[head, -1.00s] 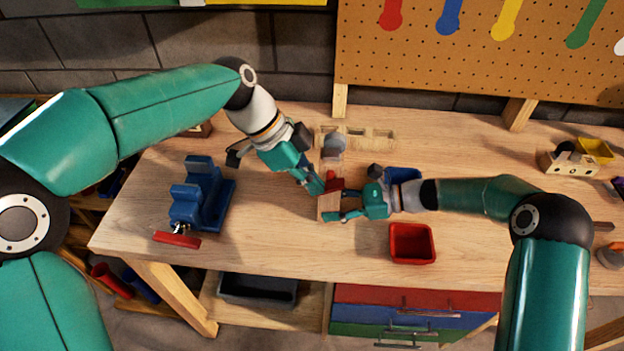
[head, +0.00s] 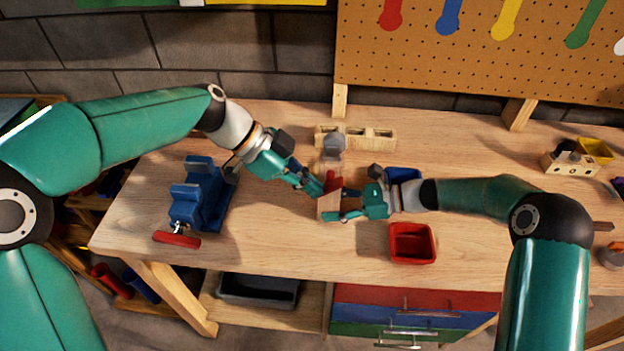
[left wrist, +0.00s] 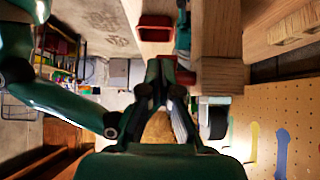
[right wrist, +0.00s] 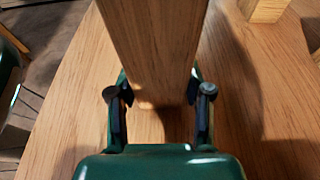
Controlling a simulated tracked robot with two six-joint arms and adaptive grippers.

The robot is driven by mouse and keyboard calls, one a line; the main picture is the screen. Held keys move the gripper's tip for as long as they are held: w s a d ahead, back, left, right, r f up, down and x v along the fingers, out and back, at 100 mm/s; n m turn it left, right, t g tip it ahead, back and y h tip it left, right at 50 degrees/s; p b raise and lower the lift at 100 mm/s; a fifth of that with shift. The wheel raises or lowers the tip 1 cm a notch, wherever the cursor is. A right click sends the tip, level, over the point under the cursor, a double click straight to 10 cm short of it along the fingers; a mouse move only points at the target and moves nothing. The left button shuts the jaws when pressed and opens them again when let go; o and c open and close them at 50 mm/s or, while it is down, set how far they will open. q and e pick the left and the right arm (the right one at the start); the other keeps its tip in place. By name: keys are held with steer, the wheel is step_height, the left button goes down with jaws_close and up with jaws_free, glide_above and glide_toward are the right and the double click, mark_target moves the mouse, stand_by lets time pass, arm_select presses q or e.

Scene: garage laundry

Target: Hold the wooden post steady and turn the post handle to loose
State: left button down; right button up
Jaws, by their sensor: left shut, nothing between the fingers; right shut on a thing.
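The wooden post (head: 329,208) stands on the workbench near its middle, with the red post handle (head: 333,181) at its top. My right gripper (head: 340,214) is shut on the post from the right; in the right wrist view its fingers (right wrist: 160,88) lie on both sides of the post (right wrist: 155,40). My left gripper (head: 318,188) is shut and empty, its tips close beside the handle on the left. In the left wrist view the closed fingers (left wrist: 166,68) are left of the red handle (left wrist: 222,76) and the post (left wrist: 221,40). Whether they touch the handle is unclear.
A blue vise (head: 201,198) stands at the left of the bench. A red bin (head: 412,243) is in front right of the post, and a blue bin (head: 404,174) sits behind my right gripper. A wooden block rack (head: 368,138) is behind the post. The front middle bench is clear.

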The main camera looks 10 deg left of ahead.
arm_select(q)
steer(key=shift+d+f+h, duration=0.45)
steer(key=shift+f+h, duration=0.35)
steer(key=shift+h, duration=0.3)
steer(key=shift+d+f+h, duration=0.45)
steer(key=shift+f+h, duration=0.3)
steer(key=shift+h, duration=0.35)
steer(key=shift+d+f+h, duration=0.45)
steer(key=shift+f+h, duration=0.35)
steer(key=shift+h, duration=0.3)
steer(key=shift+a, duration=0.1)
